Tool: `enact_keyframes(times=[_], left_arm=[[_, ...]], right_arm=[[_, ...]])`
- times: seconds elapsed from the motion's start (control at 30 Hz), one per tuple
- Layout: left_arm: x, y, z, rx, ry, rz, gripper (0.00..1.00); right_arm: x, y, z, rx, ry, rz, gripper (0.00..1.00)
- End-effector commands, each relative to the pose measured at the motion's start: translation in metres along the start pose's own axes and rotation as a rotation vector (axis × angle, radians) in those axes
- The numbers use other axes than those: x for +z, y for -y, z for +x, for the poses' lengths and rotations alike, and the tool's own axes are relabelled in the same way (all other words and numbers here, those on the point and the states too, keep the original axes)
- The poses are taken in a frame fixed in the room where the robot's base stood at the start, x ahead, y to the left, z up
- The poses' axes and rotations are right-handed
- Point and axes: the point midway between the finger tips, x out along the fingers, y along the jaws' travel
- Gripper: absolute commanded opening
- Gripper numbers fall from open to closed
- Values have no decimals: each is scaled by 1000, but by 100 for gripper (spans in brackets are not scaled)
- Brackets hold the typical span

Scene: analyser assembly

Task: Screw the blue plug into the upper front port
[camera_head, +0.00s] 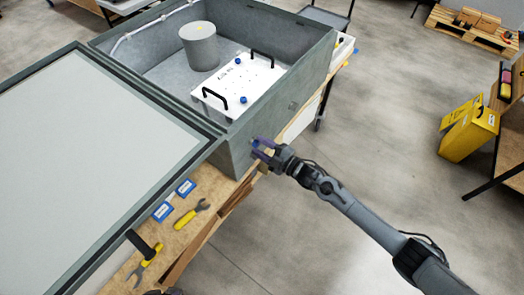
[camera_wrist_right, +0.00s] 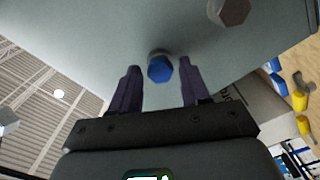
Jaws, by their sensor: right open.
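The blue plug (camera_wrist_right: 160,69) has a hexagonal head and sits at the grey wall of the analyser box, in a short round collar. The collar looks like a port, but how deep the plug sits cannot be told. My right gripper (camera_wrist_right: 160,85) is open, its purple fingers either side of the plug with gaps. In the head view my right gripper (camera_head: 262,148) is at the outer front wall of the analyser box (camera_head: 240,145), with a little blue between its fingertips. A second, brownish hexagonal fitting (camera_wrist_right: 229,10) is on the same wall. My left gripper is not recognisable.
The box's large lid (camera_head: 90,160) lies open at the left. A white panel (camera_head: 235,88) with black handles and a grey cylinder (camera_head: 199,46) are inside. Yellow-handled tools (camera_head: 190,215) and blue-edged labels (camera_head: 162,211) lie on the wooden bench.

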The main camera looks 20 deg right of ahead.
Motion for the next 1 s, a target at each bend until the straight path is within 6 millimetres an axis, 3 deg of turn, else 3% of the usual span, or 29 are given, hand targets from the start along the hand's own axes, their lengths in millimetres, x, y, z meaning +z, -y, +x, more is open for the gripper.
enact_keyframes(times=[0.1, 0.3, 0.67, 0.93, 1.0], left_arm=[[5, 1, 14, -4, 1, 4, 43], [7, 1, 21, -5, 1, 7, 43], [7, 0, 21, -1, 0, 1, 43], [6, -2, 21, 5, -1, -7, 43], [6, -2, 21, 5, -1, -7, 43]], right_arm=[[3, 3, 0, -2, -1, -242, 46], [2, 1, 0, -2, 0, -511, 46], [0, -1, 0, 0, 1, -569, 45], [0, 0, 0, -1, 1, -567, 3], [0, 0, 0, -1, 1, -567, 0]])
